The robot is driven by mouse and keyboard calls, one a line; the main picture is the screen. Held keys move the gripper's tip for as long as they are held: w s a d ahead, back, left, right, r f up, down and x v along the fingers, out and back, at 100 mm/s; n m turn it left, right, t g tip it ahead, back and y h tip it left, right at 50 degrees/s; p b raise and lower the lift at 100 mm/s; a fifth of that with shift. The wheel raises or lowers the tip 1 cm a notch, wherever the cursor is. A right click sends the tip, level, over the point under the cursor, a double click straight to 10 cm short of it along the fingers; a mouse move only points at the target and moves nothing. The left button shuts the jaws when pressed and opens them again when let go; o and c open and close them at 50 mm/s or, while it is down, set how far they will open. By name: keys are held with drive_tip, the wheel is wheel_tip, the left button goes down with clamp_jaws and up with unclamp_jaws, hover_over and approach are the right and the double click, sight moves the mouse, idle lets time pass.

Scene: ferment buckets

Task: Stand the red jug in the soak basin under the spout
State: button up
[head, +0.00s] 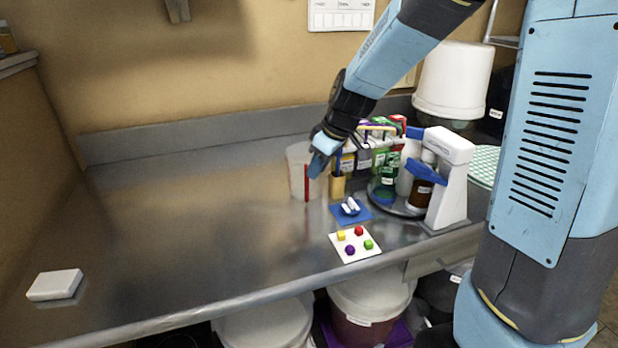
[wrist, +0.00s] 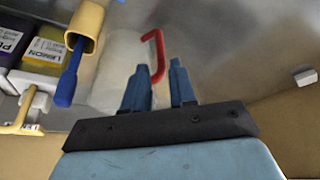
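A pale, see-through jug (head: 299,160) with a red handle (head: 307,184) stands upright on the steel counter. In the wrist view the red handle (wrist: 160,58) shows beyond my fingertips, in line with the gap, and the pale jug body (wrist: 118,75) lies to its left. My gripper (head: 318,165) is at the jug's right side in the head view. Its fingers (wrist: 157,85) are apart with nothing clearly held between them; contact with the handle cannot be told. I cannot make out a soak basin or its spout for sure.
Right of the jug are a yellow holder (head: 338,187), boxes (head: 362,160), a round grey tray (head: 400,208) with bottles, and a white stand (head: 450,175). In front lie a blue mat (head: 366,214) and a white card (head: 344,253) with coloured pieces. The counter's left is mostly clear, with one white block (head: 54,285).

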sight(307, 197)
drive_tip(key=shift+w+x, duration=0.2)
drive_tip(key=shift+x, duration=4.05)
drive_tip(key=shift+r, duration=0.1)
clamp_jaws()
